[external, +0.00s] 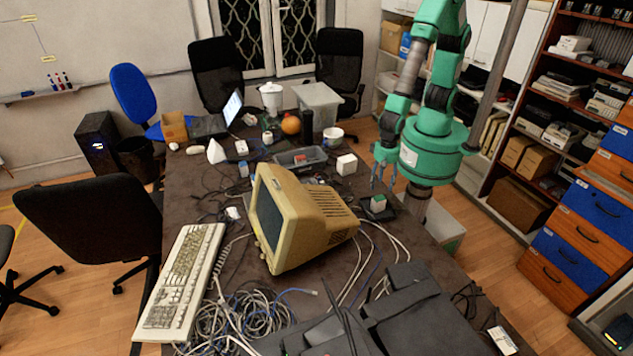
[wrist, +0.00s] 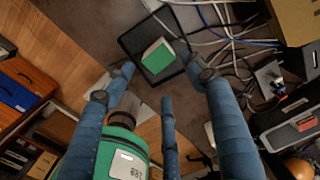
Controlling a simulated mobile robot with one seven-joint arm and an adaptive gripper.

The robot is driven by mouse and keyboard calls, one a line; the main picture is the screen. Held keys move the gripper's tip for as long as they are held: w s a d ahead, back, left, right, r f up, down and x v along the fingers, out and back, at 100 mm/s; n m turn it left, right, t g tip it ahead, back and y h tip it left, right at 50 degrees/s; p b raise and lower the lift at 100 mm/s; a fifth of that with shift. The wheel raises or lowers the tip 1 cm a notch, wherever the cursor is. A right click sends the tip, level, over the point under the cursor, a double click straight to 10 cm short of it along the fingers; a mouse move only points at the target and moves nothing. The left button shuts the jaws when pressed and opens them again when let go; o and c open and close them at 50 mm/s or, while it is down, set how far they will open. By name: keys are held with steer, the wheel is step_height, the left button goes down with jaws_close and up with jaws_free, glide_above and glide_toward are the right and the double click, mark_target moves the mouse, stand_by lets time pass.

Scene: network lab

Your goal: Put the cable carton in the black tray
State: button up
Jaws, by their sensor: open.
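The cable carton is a small green and white box (external: 378,202), also seen in the wrist view (wrist: 158,56). It rests inside the black tray (external: 389,214), a shallow square tray on the table's right side; its bare floor shows in the wrist view (wrist: 136,38). My gripper (external: 383,178) hangs above the tray with its blue fingers pointing down. In the wrist view my gripper (wrist: 162,82) has its fingers spread, with nothing between them. The carton lies beyond the fingertips and looks apart from them.
A beige monitor (external: 295,215) stands left of the tray, with white cables (external: 375,240) between. Black equipment (external: 400,310) fills the table's front. Shelves (external: 560,110) stand right.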

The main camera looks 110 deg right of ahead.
steer(key=shift+r, duration=0.5)
stand_by(0.5)
steer(key=d+r+n+t, duration=0.1)
steer(key=d+r+n, duration=0.35)
steer(key=r, duration=0.65)
steer(key=d+r+n+t, duration=0.1)
steer(key=d+r+n, duration=0.3)
steer(key=r, duration=0.6)
steer(key=s+d+r+n+t, duration=0.1)
steer(key=s+d+r+n, duration=0.3)
steer(key=s+d+r, duration=0.2)
steer(key=s+d+r+n+t, duration=0.2)
steer(key=s+d+r+n, duration=0.3)
steer(key=r, duration=0.6)
steer(key=shift+s+d, duration=0.7)
steer(key=shift+s, duration=0.55)
